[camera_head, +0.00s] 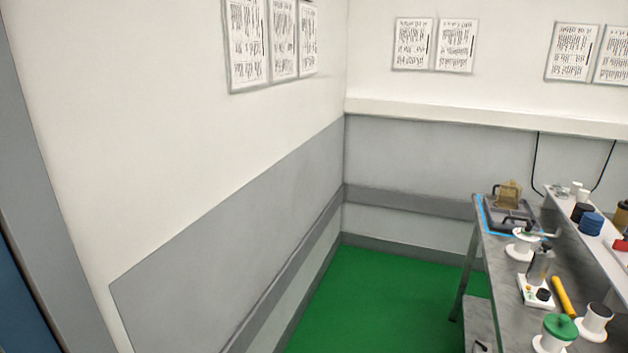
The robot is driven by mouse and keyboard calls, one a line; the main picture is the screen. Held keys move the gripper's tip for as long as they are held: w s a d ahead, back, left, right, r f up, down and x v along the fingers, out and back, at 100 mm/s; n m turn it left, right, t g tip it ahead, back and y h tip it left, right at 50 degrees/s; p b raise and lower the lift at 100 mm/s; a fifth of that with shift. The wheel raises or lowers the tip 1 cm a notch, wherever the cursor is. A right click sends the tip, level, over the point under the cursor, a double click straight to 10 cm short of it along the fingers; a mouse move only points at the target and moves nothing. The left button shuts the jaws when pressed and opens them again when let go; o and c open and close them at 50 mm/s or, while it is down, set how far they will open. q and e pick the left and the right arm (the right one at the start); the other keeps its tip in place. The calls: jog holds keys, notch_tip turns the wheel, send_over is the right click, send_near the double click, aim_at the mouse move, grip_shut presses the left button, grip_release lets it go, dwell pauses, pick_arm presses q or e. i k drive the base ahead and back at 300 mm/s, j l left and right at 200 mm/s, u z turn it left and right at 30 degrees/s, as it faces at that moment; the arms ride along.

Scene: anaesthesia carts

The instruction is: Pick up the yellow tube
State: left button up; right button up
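The yellow tube (563,297) lies on the grey metal bench (504,262) at the lower right of the head view. It lies slanted, with its upper end to the left, between a white box-like item and a white cup-like holder. Nothing is touching it from above. Neither of my grippers is in view.
Beside the tube stand a white box with a dark bottle (537,290), a white holder (595,322) and a green-topped container (556,333). A raised white shelf (590,238) with jars runs along the right. The green floor (385,305) left of the bench is clear.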

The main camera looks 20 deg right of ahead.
aim_at(568, 307)
jog(key=i+l+z, duration=0.1)
jog(key=i+z, duration=0.15)
jog(key=z, duration=0.2)
jog(key=i+z, duration=0.2)
jog(key=z, duration=0.2)
jog(key=i+z, duration=0.25)
jog(key=z, duration=0.2)
jog(key=i+j+z, duration=0.2)
jog(key=z, duration=0.2)
jog(key=i+j+z, duration=0.2)
jog(key=z, duration=0.25)
